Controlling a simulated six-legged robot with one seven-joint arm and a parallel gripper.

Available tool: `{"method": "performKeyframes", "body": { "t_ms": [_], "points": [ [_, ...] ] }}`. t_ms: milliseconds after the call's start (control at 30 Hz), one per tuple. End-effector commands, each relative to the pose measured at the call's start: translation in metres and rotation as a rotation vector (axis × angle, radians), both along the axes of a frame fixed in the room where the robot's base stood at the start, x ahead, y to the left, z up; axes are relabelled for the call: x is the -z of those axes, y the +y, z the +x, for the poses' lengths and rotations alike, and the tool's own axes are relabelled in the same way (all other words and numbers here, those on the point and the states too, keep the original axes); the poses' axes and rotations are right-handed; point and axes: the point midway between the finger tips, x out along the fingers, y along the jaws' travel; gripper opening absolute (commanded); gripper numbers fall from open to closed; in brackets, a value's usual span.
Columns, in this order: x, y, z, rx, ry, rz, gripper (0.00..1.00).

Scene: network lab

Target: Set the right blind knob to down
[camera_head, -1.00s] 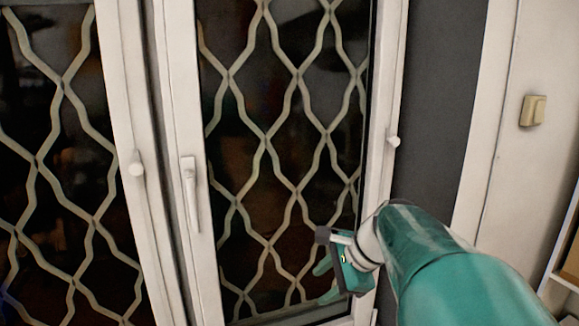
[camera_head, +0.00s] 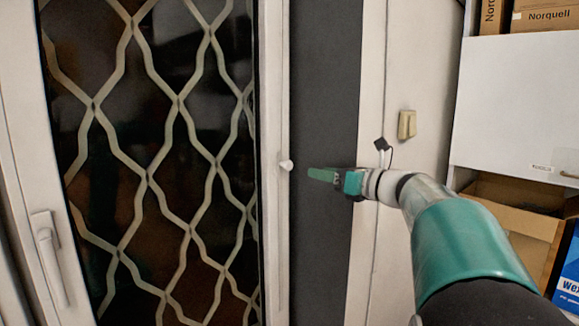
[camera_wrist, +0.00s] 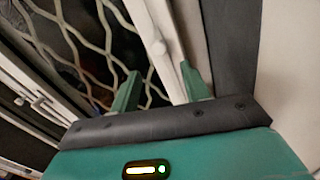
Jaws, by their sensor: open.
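The right blind knob (camera_head: 286,165) is a small white knob on the white frame at the right side of the window. In the wrist view a pale round knob (camera_wrist: 158,47) shows on the white frame, just beyond the gap between my fingers. My gripper (camera_head: 312,174) is just right of the knob in the head view, with its green fingers pointing left toward it and apart from it. The knob's exact setting is too small to read.
A window handle (camera_head: 49,262) is on the frame at left, beside the patterned grille (camera_head: 147,172). A beige wall switch (camera_head: 407,124) is on the pale wall. At right are a white cabinet (camera_head: 520,105) and cardboard boxes (camera_head: 545,15).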

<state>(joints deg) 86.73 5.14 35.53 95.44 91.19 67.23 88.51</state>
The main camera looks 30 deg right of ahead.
Motion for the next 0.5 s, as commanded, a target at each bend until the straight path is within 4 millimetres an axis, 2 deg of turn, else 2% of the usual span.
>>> {"method": "performKeyframes", "body": {
  "t_ms": [300, 500],
  "points": [
    [0.001, 0.019, 0.062, -0.004, 0.001, 0.001, 0.46],
    [0.001, 0.027, 0.096, -0.002, 0.001, 0.0, 0.46]
  ]
}}
